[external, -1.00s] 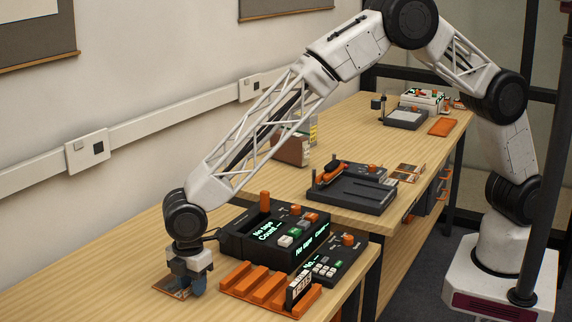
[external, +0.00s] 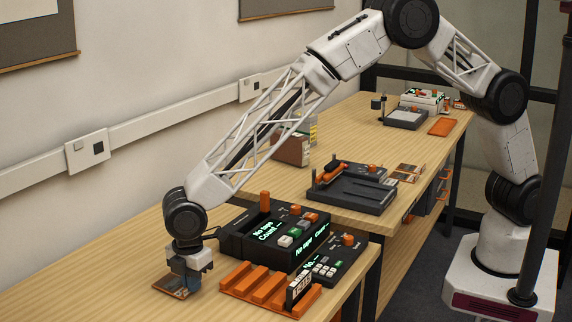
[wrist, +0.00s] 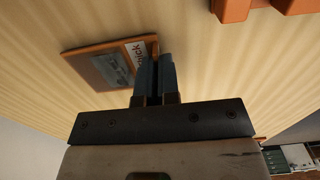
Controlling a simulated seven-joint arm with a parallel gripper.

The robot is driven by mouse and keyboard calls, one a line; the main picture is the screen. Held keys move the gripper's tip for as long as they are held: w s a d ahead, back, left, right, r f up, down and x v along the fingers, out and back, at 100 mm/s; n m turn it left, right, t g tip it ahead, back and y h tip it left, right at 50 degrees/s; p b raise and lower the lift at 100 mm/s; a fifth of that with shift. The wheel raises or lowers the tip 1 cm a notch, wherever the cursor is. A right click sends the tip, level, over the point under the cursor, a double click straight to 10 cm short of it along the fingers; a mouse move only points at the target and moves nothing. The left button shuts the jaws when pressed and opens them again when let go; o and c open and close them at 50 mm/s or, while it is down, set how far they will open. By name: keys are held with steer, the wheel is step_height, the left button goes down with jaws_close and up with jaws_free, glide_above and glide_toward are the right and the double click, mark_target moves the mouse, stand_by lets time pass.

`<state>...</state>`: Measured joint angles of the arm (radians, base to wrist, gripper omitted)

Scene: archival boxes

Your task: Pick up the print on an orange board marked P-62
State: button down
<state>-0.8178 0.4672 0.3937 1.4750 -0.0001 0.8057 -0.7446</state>
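A print on an orange-brown board (external: 171,287) lies at the table's left front in the external view. My gripper (external: 190,288) is down at the board's right side. The fingers hide part of that edge.
An orange slotted rack (external: 256,287) stands just right of my gripper, with a labelled piece (external: 299,290) in it. A black console (external: 275,236) with lit text is behind it. Bare wooden table lies left of the board.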

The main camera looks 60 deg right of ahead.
steer(key=shift+r, duration=0.7)
step_height(320, 180, up, 2)
steer(key=s+d, duration=0.3)
steer(key=d, duration=0.1)
steer(key=s+d, duration=0.3)
steer(key=s, duration=0.1)
steer(key=s+d+r, duration=0.1)
steer(key=s+d, duration=0.3)
steer(key=shift+d+r, duration=0.1)
steer(key=shift+d, duration=0.2)
